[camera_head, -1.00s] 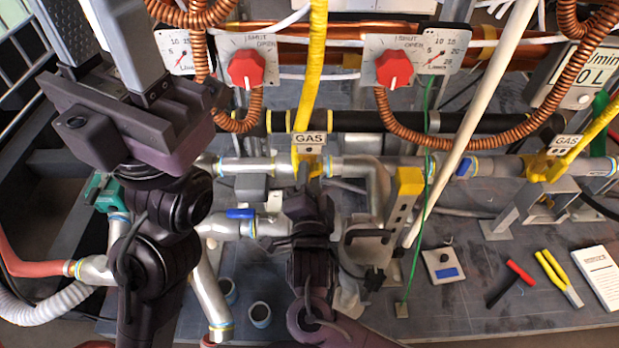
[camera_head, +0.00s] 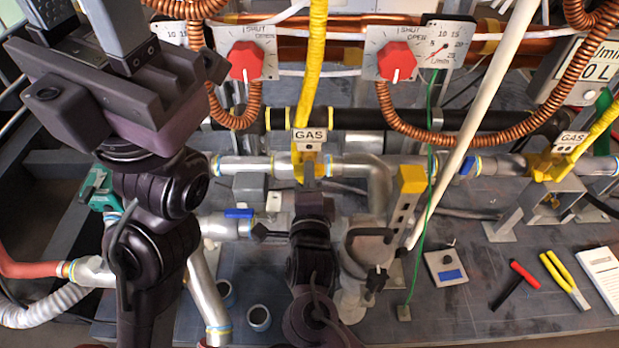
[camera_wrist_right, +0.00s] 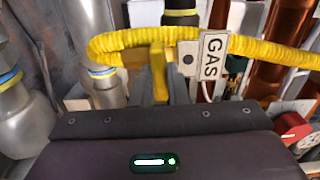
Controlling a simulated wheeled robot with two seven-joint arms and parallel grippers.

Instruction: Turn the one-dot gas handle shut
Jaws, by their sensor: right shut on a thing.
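The one-dot GAS tag (camera_head: 309,138) hangs in the middle of the head view, with the yellow gas valve (camera_head: 298,165) just below it. In the right wrist view the same tag (camera_wrist_right: 212,58) is beside the yellow handle (camera_wrist_right: 158,72). My right gripper (camera_head: 312,190) is at this valve, and the wrist view shows its fingers (camera_wrist_right: 162,88) shut on the handle, one on each side. The gripper hides part of the handle in the head view. My left gripper (camera_head: 95,30) is open and empty at the upper left, away from the valve.
A second GAS tag (camera_head: 571,139) with two dots and its yellow valve are at the right. Red dials (camera_head: 244,61) (camera_head: 397,62), coiled copper hoses and a white pipe (camera_head: 475,110) crowd the back. Pliers (camera_head: 565,278) lie on the panel at lower right.

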